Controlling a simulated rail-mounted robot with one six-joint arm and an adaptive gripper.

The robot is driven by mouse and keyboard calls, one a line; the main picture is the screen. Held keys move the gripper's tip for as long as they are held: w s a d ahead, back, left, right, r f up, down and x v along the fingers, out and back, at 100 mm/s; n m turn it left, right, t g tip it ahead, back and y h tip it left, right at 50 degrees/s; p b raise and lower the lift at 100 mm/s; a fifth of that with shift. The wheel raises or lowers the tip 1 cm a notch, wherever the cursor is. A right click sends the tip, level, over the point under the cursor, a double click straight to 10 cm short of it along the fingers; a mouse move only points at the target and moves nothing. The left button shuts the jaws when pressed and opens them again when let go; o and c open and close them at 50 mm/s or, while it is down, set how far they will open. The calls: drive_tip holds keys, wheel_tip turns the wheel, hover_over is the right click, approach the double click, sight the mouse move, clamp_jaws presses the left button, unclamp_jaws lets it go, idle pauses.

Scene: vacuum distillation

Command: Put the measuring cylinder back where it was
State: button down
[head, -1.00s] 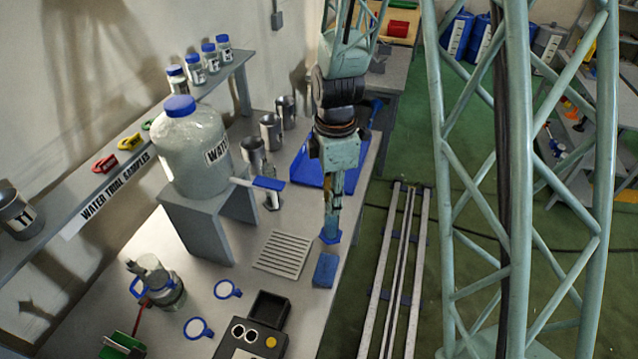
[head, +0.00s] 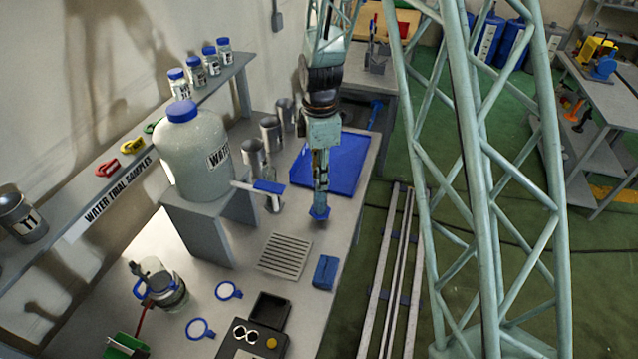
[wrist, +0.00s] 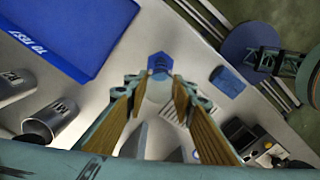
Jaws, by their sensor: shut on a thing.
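The measuring cylinder is a clear tube with a blue six-sided base (head: 320,213). My gripper (head: 320,188) points down and is shut on its tube, with the cylinder upright. The fingers hide most of the tube in the head view. In the wrist view, my gripper's two fingers (wrist: 160,90) flank the clear tube, and the blue base (wrist: 160,63) shows beyond the fingertips. The base is over the bench (head: 215,268), near its right edge; I cannot tell whether it touches the bench.
A blue tray (head: 345,165) lies behind the cylinder. A blue block (head: 325,272) and a grey slatted rack (head: 285,255) are in front. A large water jug (head: 195,155) with a tap stands on a raised stand at left. Metal beakers (head: 271,133) stand behind it.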

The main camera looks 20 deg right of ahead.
sight(320, 194)
drive_tip(key=shift+w, duration=0.1)
drive_tip(key=shift+w+f+p, duration=0.15)
drive_tip(key=shift+f, duration=0.75)
drive_tip(key=shift+w+f+p, duration=0.15)
drive_tip(key=shift+f, duration=0.85)
drive_tip(key=c, duration=2.2)
unclamp_jaws()
